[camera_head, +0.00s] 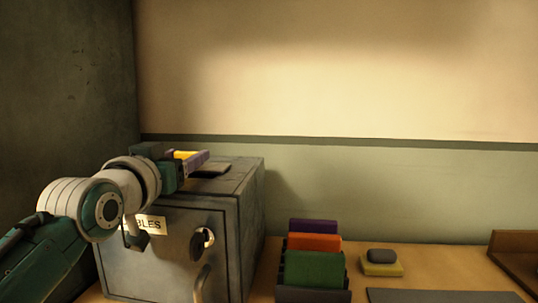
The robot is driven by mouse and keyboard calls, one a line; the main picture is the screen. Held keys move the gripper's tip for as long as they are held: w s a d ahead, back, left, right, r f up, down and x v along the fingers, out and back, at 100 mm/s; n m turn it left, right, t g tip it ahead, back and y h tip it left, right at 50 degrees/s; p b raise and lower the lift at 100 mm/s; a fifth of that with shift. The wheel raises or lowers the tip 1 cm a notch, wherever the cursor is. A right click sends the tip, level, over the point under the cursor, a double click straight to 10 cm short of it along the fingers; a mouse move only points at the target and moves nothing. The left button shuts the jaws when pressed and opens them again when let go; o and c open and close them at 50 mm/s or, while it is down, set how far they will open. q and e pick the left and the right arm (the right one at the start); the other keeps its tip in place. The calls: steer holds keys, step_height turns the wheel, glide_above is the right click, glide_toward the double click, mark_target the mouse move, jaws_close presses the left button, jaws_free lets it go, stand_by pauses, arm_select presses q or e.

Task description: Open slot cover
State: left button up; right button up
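A grey metal box (170,262) with a partly covered label ending in "BLES" stands at the left on the table. A flat dark plate (213,168), apparently the slot cover, lies on its top. My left gripper (198,158) reaches in from the left over the box top, just left of and above the plate. Purple and yellow parts show at its finger end. I cannot tell whether the fingers are apart, or whether they touch the plate. Any slot under the plate is hidden. My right gripper is not in view.
The box front has a round lock fitting (202,242) and a curved handle (202,284). To its right stands a row of purple, orange and green items (314,268). Farther right are a yellow block (382,269) with a dark piece on it, a grey mat (440,296) and a brown tray (516,262).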

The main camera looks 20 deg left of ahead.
arm_select(q)
steer(key=o, duration=0.4)
steer(key=v, duration=1)
steer(key=shift+a+p, duration=0.1)
steer(key=shift+p, duration=0.25)
